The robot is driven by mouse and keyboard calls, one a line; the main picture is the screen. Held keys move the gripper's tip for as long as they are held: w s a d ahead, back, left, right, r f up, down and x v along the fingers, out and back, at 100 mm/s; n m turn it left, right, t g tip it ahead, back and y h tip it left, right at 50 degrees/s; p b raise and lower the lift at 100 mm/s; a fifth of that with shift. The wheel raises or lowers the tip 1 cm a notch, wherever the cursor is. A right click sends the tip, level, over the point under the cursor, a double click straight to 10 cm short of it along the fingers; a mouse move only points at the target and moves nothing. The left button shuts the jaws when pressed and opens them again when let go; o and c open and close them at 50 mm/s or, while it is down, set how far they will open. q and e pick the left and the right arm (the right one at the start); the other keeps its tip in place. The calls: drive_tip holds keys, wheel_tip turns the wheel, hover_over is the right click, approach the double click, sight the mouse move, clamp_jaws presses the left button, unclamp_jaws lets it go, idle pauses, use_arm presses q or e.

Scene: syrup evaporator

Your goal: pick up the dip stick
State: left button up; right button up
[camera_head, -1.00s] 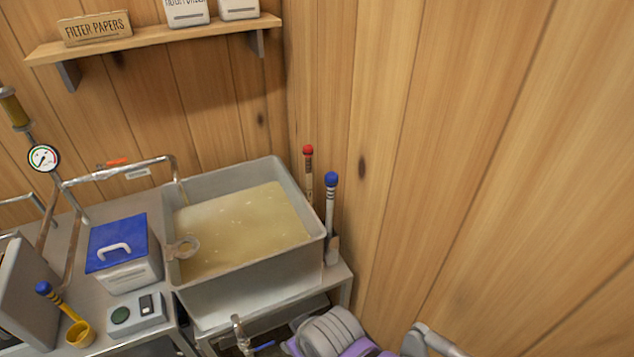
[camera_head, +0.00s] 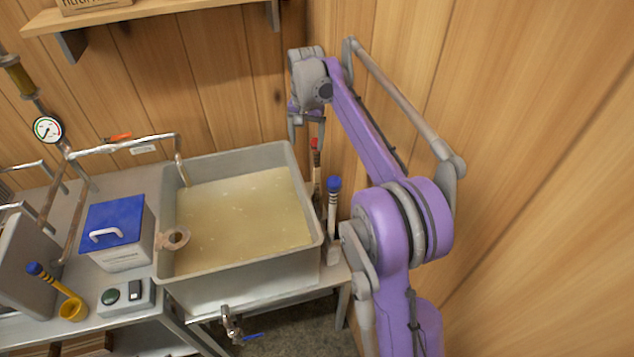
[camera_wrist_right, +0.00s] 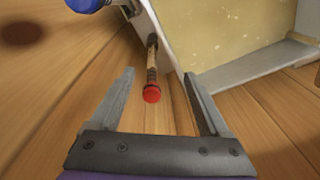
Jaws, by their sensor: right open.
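A stick with a red cap (camera_head: 315,148) stands upright at the right side of the grey pan, by the wooden wall. A stick with a blue cap (camera_head: 333,186) stands nearer me in a holder at the same pan side. I cannot tell which is the dip stick. My right gripper (camera_head: 306,130) is open, pointing down just above the red cap. In the right wrist view the red-capped stick (camera_wrist_right: 151,93) shows between the spread fingers of the gripper (camera_wrist_right: 159,76), not gripped. The blue cap (camera_wrist_right: 86,3) is at the upper left edge there. My left gripper is out of view.
The grey pan (camera_head: 235,269) holds pale liquid. The wooden wall (camera_head: 520,150) stands close on the right. A shelf (camera_head: 170,12) is above.

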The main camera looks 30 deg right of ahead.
drive_tip(key=w+d+f, duration=0.1)
drive_tip(key=w+d+m, duration=0.1)
drive_tip(key=w+d, duration=0.1)
drive_tip(key=w+d+f+m+g, duration=0.1)
drive_tip(key=d, duration=0.1)
drive_tip(key=shift+w+d+f+p, duration=0.25)
drive_tip(key=shift+w+f+p, duration=0.05)
drive_tip(key=shift+f, duration=0.05)
drive_tip(key=shift+d+f+m, duration=0.2)
drive_tip(key=shift+f+m, duration=0.05)
drive_tip(key=shift+m, duration=0.05)
drive_tip(key=b, duration=0.1)
hover_over(316, 165)
drive_tip(key=f, duration=0.5)
drive_tip(key=shift+d+f, duration=0.2)
drive_tip(key=shift+d, duration=0.1)
drive_tip(key=f, duration=0.5)
drive_tip(key=shift+w+f, duration=0.2)
drive_tip(key=shift+w, duration=0.2)
clamp_jaws()
